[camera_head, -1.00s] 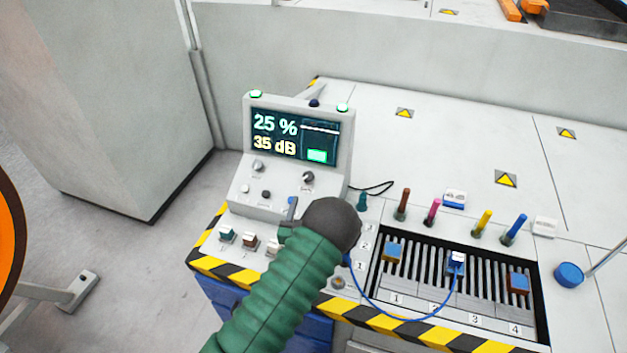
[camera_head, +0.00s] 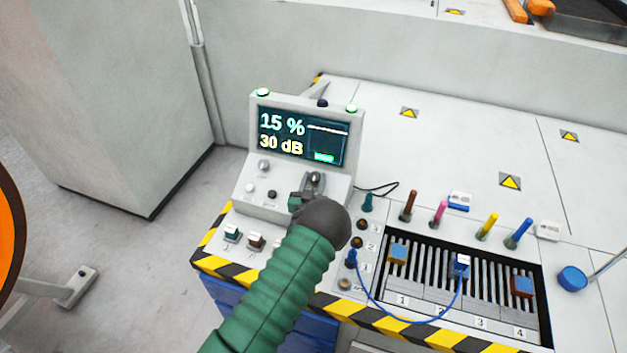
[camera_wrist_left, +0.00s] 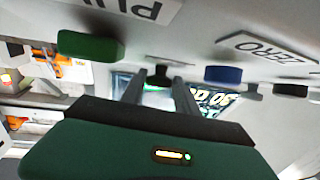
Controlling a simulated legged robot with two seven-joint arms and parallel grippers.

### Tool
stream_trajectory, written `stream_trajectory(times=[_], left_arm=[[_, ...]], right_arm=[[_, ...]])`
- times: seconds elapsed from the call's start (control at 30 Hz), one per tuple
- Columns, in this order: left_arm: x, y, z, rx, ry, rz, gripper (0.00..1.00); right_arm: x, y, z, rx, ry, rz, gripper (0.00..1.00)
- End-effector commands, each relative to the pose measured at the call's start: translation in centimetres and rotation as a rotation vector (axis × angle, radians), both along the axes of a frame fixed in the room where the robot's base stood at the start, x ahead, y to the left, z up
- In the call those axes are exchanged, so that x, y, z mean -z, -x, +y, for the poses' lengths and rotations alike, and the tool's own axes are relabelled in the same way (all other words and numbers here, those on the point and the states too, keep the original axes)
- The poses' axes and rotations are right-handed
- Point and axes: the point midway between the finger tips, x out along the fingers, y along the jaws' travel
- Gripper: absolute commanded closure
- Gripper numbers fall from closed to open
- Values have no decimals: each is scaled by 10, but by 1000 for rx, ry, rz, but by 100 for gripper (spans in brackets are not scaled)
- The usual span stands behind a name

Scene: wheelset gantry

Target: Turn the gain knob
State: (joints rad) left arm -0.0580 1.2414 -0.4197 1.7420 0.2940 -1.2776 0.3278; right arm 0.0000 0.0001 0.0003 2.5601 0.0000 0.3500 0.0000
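The gain knob (camera_head: 315,178) is a dark round knob on the right of the sloped front of a grey console (camera_head: 245,165). The console's screen (camera_head: 302,135) reads 15 % and 30 dB. My left gripper (camera_head: 312,184) reaches the knob from below. In the left wrist view, the two narrow fingers (camera_wrist_left: 160,88) stand on both sides of a dark knob (camera_wrist_left: 158,75) and seem closed on it; exact contact is hard to see. My dark wrist hides part of the console's lower right. My right gripper is not in view.
Small knobs and buttons (camera_head: 250,188) sit left of the gain knob. Switches (camera_head: 232,233) stand in front of the console. A slotted rack (camera_head: 440,285) with a blue cable (camera_head: 385,312) and coloured pegs (camera_head: 438,213) is on the right. Open bench top lies behind.

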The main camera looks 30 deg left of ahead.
Motion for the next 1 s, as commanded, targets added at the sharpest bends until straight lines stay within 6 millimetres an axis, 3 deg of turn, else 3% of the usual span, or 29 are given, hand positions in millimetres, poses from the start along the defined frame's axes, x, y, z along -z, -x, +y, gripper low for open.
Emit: stream_trajectory(times=[0.03, 0.2, 1.0], left_arm=[[0, 1, 2, -7, -1, 3, 78], [0, 2, 3, -11, -3, 3, 100], [0, 3, 2, -7, -2, 4, 100]], right_arm=[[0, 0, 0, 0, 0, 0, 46], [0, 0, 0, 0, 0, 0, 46], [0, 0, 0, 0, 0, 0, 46]])
